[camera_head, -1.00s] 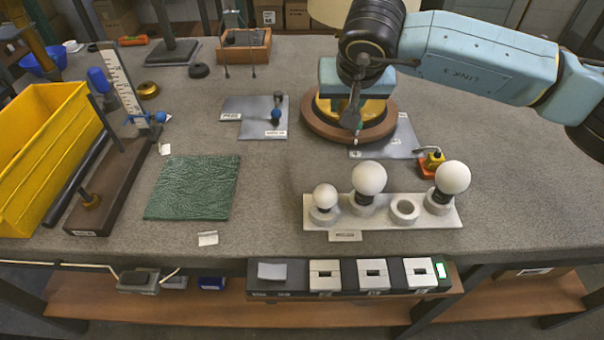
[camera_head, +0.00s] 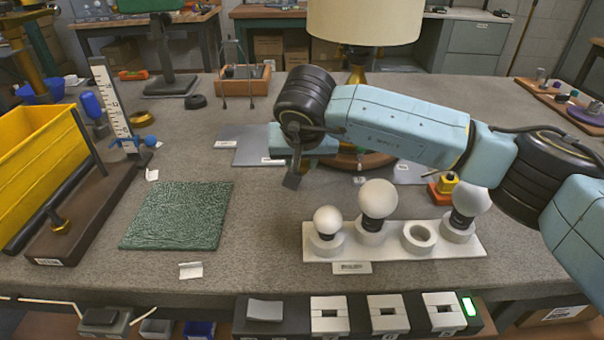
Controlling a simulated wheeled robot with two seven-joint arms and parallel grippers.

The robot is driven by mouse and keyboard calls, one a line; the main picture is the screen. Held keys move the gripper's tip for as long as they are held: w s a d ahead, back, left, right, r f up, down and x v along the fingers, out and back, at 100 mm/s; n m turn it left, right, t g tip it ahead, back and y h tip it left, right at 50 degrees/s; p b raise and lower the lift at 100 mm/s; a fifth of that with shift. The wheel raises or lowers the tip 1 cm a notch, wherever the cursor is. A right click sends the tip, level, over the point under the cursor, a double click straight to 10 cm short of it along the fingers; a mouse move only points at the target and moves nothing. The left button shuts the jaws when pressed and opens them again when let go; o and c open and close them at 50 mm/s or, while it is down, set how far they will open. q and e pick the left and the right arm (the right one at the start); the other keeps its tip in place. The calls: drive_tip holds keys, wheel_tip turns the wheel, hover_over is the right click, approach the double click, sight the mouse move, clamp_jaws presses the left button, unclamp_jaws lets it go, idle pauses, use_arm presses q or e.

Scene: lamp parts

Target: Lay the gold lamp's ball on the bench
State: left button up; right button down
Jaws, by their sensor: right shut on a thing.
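The gold lamp (camera_head: 357,75) stands toward the back of the grey bench (camera_head: 270,228), with a cream shade (camera_head: 365,22) and a round wooden base (camera_head: 372,161) partly hidden by my right arm. My right gripper (camera_head: 292,181) points down in front and left of the lamp, over the bench left of the bulb rack. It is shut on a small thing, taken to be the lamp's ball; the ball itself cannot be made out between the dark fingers. My left gripper is out of view.
A white rack (camera_head: 470,247) with several round seats holds white bulbs at the front right. A green mat (camera_head: 178,215) lies left of the gripper. A yellow bin (camera_head: 38,165) and an upright ruler (camera_head: 112,100) stand at left. Bare bench lies between mat and rack.

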wheel_tip(320, 180, down, 2)
drive_tip(key=shift+f, duration=0.25)
use_arm(q)
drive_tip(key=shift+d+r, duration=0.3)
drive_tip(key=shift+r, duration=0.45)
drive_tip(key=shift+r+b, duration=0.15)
drive_tip(key=shift+b, duration=0.15)
use_arm(e)
drive_tip(key=shift+f, duration=0.1)
drive_tip(key=c, duration=1.1)
unclamp_jaws()
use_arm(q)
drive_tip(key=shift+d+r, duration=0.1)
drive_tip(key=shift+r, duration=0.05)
use_arm(e)
drive_tip(key=shift+s+r, duration=0.1)
drive_tip(key=shift+r, duration=0.3)
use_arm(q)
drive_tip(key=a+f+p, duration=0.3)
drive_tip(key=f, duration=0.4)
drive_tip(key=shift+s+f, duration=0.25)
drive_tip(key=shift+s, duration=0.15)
use_arm(e)
drive_tip(key=v, duration=1.1)
drive_tip(key=shift+s+r, duration=0.15)
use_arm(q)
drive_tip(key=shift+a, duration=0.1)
